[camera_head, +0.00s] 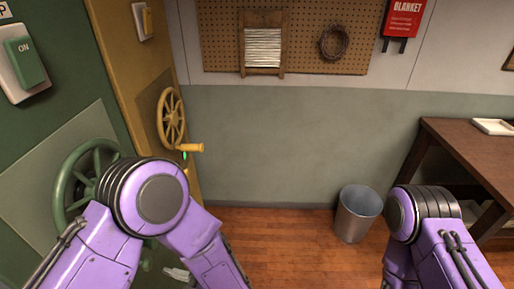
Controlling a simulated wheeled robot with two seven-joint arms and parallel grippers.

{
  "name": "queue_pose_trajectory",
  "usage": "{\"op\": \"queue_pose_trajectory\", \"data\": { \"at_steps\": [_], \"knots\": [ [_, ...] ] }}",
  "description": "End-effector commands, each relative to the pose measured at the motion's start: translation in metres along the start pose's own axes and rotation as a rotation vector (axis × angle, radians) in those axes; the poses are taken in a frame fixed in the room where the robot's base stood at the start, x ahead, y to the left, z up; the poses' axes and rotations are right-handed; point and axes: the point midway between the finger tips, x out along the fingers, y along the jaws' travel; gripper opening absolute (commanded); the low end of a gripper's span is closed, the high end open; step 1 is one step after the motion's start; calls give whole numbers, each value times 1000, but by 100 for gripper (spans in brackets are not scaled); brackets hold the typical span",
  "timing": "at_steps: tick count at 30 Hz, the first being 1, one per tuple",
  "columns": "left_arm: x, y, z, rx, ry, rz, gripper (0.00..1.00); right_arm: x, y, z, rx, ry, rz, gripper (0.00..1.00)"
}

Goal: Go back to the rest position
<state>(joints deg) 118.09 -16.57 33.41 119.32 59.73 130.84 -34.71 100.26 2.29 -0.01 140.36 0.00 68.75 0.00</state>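My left arm (150,200) comes in from the lower left, bent at a dark, ribbed joint, and its lower link runs down out of the bottom of the picture. My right arm (425,225) is at the lower right, also bent downward. I cannot clearly see the fingers of either gripper, so both grippers are out of view. The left arm covers part of a green handwheel (62,190) on the green panel. A yellow handwheel (172,115) with a yellow handle (191,148) is on the yellow panel behind, apart from the arm.
A metal bin (355,215) stands on the wooden floor, left of my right arm. A dark wooden table (455,150) with a white tray (493,127) is at the right. A pegboard (220,40) hangs on the back wall. The floor (285,240) between my arms is clear.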

Motion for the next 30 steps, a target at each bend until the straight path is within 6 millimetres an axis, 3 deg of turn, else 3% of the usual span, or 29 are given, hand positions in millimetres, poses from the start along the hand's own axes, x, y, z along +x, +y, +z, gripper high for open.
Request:
{"op": "queue_pose_trajectory", "data": {
  "at_steps": [7, 10, 12, 14, 17, 18, 22, 25, 30],
  "knots": [
    [22, 42, 45, -10, -201, 305, 77, 3, 0, 1, 0, 0, 0, 77],
    [33, 50, 79, 40, -338, 445, 77, 7, -1, 3, 0, 0, 0, 77],
    [41, 45, 109, 106, -460, 534, 77, 12, -1, 5, 0, 0, 0, 77],
    [49, 26, 142, 196, -592, 596, 77, 18, -2, 7, 0, 0, 0, 77],
    [61, -31, 188, 379, -818, 634, 77, 27, -2, 11, 0, 0, 0, 77],
    [65, -58, 200, 450, -892, 626, 77, 31, -3, 13, 0, 0, 0, 77],
    [85, -127, 217, 599, -1003, 566, 77, 40, -4, 16, 0, 0, 0, 77],
    [96, -149, 220, 620, -1006, 509, 77, 43, -4, 18, 0, 0, 0, 77],
    [94, -154, 221, 626, -1014, 501, 77, 42, -4, 18, 0, 0, 0, 77]
  ]
}}
